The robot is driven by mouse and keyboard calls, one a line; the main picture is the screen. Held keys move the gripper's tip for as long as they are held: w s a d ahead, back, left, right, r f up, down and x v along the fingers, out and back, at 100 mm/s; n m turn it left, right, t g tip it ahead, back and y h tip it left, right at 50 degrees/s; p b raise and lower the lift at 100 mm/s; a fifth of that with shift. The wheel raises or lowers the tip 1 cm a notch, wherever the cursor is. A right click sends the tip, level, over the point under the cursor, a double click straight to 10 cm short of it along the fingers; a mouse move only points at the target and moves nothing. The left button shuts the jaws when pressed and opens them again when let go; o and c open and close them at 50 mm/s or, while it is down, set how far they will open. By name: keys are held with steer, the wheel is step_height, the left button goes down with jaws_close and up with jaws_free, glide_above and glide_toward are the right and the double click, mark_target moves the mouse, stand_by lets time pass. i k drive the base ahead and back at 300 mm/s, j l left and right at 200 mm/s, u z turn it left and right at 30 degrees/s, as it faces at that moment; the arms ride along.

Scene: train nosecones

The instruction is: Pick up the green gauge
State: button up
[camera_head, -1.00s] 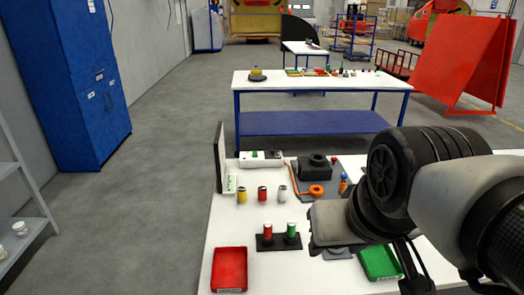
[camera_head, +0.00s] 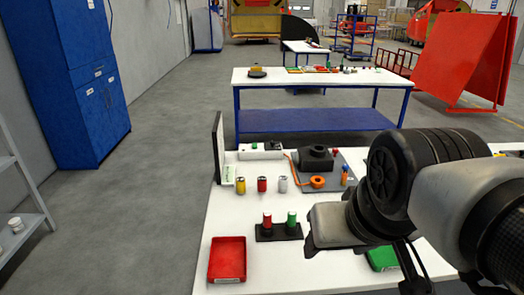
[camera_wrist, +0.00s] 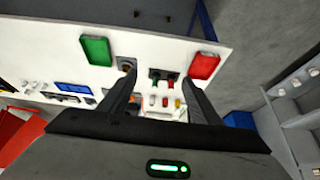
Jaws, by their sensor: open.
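The green gauge (camera_head: 292,219) is a small green-topped cylinder standing upright in a black holder (camera_head: 279,235) on the white table. A red gauge (camera_head: 267,220) stands beside it on the left. In the wrist view, the green gauge (camera_wrist: 155,82) and the red gauge (camera_wrist: 171,81) show small between my fingers. My gripper (camera_wrist: 158,76) is open and empty, apart from the gauges. In the head view, its grey body (camera_head: 330,226) is just right of the holder; the arm hides part of the table there.
A red tray (camera_head: 227,261) lies at the table's front left. A green tray (camera_head: 382,259) is partly hidden under my arm. Yellow, red and silver cylinders stand behind the holder. A dark fixture with an orange ring (camera_head: 317,182) stands farther back. An upright panel (camera_head: 218,148) edges the left side.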

mark_target(291, 217)
steer(key=k+j+z, duration=0.15)
steer(key=j+z, duration=0.25)
steer(key=k+j+z, duration=0.2)
steer(key=z, duration=0.2)
steer(key=k+l+z, duration=0.1)
steer(key=k+z, duration=0.25)
steer(key=i+j, duration=0.1)
steer(key=j, duration=0.3)
